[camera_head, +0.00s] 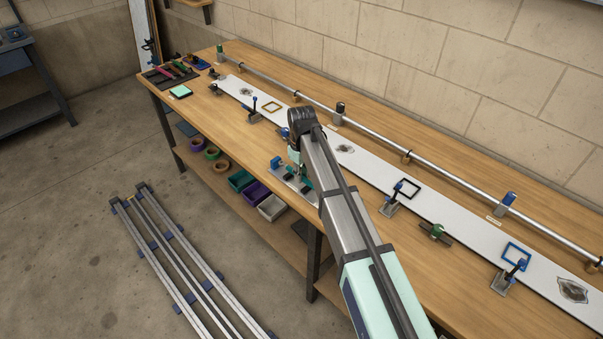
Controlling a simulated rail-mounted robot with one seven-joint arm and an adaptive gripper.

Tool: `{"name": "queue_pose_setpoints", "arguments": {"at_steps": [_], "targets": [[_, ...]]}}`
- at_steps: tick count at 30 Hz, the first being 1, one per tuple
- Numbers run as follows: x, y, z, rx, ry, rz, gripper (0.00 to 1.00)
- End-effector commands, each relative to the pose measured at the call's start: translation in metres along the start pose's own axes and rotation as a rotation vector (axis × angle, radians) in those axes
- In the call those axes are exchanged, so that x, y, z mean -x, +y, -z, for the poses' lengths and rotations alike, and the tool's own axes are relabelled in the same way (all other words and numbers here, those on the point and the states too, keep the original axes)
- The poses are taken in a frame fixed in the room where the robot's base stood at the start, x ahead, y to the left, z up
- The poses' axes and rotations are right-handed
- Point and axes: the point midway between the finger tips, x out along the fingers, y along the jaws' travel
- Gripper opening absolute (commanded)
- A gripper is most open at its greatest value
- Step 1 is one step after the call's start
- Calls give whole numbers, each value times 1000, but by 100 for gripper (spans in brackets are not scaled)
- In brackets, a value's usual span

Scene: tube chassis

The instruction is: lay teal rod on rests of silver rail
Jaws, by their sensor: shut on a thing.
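My gripper (298,174) points down at the front edge of the workbench, mostly hidden behind my own arm. It is shut on the teal rod (307,184), of which only small teal bits show beside and below the wrist. A small silver plate (287,181) with a blue block on it lies right under and beside the gripper; whether the rod touches it I cannot tell. A long silver rail (440,165) runs along the back of the bench on several small brass-coloured supports. I cannot make out which silver part carries the rests.
A long white board (455,210) with clamps and frames lies along the workbench (220,110). Bins (257,193) and tape rolls sit on the lower shelf. Metal rails (185,262) lie on the floor at left.

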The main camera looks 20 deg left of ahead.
Motion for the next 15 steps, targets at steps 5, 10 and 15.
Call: {"name": "queue_pose_setpoints", "arguments": {"at_steps": [5, 10, 15], "targets": [[-5, 0, 0, 0, 1, 0, 0], [-6, 0, 0, 0, 0, 0, 0], [-11, 0, 0, 0, 0, 0, 0]]}}
